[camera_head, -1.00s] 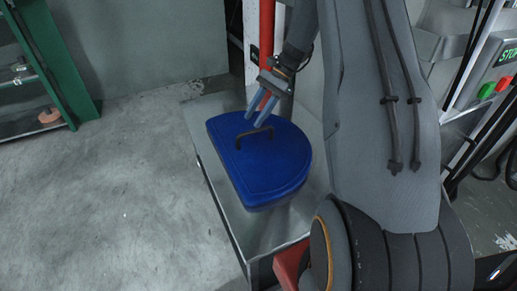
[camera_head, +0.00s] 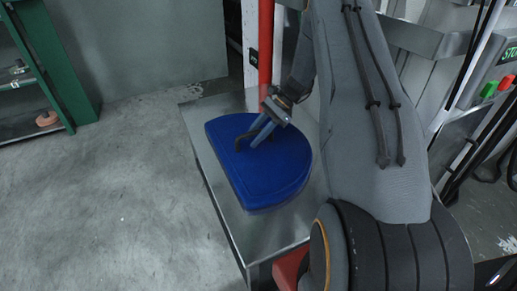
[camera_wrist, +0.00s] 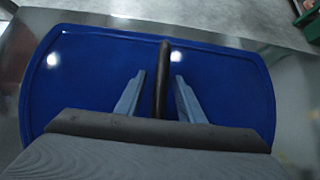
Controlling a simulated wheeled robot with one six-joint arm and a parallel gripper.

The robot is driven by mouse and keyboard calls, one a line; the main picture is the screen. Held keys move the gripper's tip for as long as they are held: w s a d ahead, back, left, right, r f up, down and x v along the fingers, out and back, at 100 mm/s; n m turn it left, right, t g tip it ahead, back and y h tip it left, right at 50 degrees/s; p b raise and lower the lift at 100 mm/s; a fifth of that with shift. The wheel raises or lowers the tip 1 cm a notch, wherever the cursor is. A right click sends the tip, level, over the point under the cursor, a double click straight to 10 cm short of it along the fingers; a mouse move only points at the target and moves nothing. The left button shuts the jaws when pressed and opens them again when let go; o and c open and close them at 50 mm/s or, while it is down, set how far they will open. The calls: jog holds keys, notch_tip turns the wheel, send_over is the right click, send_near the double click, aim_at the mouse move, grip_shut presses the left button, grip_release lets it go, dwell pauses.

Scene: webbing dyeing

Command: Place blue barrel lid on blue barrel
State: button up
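The blue barrel lid (camera_head: 270,180) lies flat on a metal table (camera_head: 205,155). It has a rounded side, a straight side and a dark raised handle (camera_head: 241,141). My gripper (camera_head: 258,139) is low over the lid at the handle. In the wrist view the lid (camera_wrist: 225,85) fills most of the picture. There the handle (camera_wrist: 162,75) runs between the two fingers of my gripper (camera_wrist: 158,92), with a gap on each side, so the gripper is open around it. The blue barrel is not in view.
A red vertical pipe (camera_head: 265,45) stands behind the table. A green shelf frame (camera_head: 62,70) is at the far left. Machinery with green and red buttons (camera_head: 505,82) is at the right. The concrete floor (camera_head: 120,200) left of the table is clear.

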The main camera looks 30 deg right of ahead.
jog(key=shift+a+f, duration=0.5)
jog(key=shift+a, duration=0.05)
grip_shut()
jog(key=shift+r, duration=0.1)
dwell(0.9)
